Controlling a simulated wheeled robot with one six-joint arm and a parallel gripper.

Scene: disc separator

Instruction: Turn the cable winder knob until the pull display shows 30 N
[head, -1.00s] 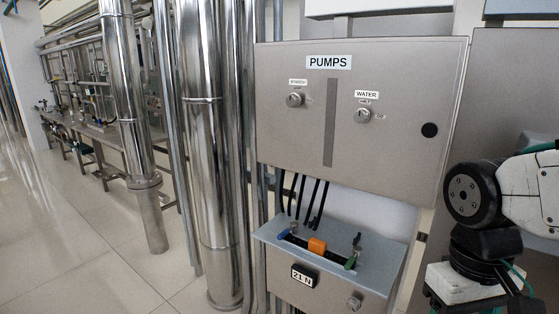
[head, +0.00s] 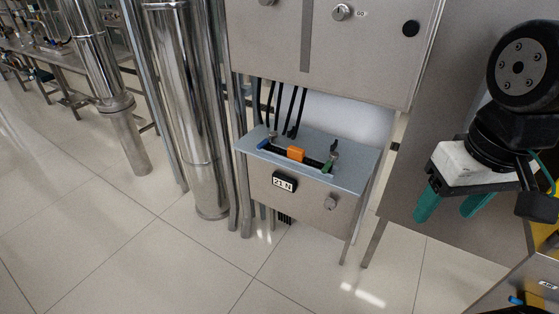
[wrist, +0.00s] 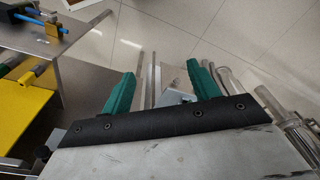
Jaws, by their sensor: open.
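The cable winder is a grey box below the pump cabinet in the head view, with a bluish top shelf (head: 340,150). Its knob (head: 330,202) is a small metal round on the right of the front face. The pull display (head: 283,182) on the left of that face reads 21 N. My gripper (head: 440,214) is at the right of the head view, pointing down, with two green fingers apart and nothing between them. It is well right of the knob and not touching it. The wrist view also shows the open fingers (wrist: 163,68); I cannot make out the knob there.
An orange block (head: 296,154) sits on a dark rail on the shelf, with black cables above. The pump cabinet (head: 330,60) overhangs behind. Steel pipes (head: 185,100) stand at the left. A yellow block (wrist: 22,108) shows in the wrist view. The tiled floor in front is clear.

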